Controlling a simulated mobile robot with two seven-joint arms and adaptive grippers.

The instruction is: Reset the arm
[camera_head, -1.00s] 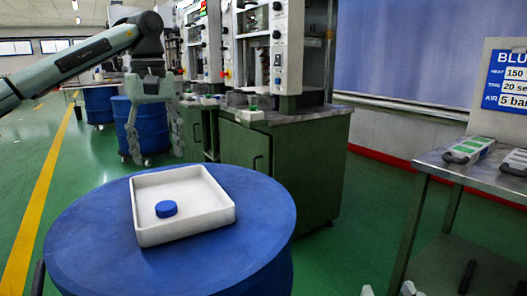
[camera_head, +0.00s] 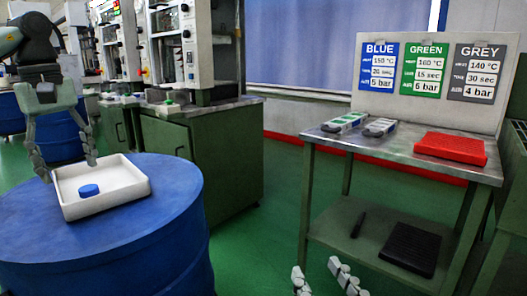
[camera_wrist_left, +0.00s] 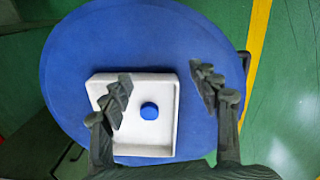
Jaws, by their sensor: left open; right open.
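A blue round puck (camera_head: 89,190) lies in a white square tray (camera_head: 139,187) on a blue drum (camera_head: 150,240). My left gripper (camera_head: 68,168) hangs fingers-down at the tray's back left side, open and empty. In the left wrist view its two fingers (camera_wrist_left: 160,78) are spread wide over the tray (camera_wrist_left: 150,80) and drum, with the puck (camera_wrist_left: 149,111) lying between and below them. My right gripper (camera_head: 318,275) shows only as fingertips at the bottom edge of the head view, apart and with nothing between them.
A metal table (camera_head: 395,147) at right holds two grey-green devices (camera_head: 362,125) and a red block (camera_head: 450,148). A black pad (camera_head: 410,249) lies on its lower shelf. A settings board (camera_head: 430,75) stands behind. Green machine cabinets (camera_head: 215,150) stand behind the drum. Green floor is open between drum and table.

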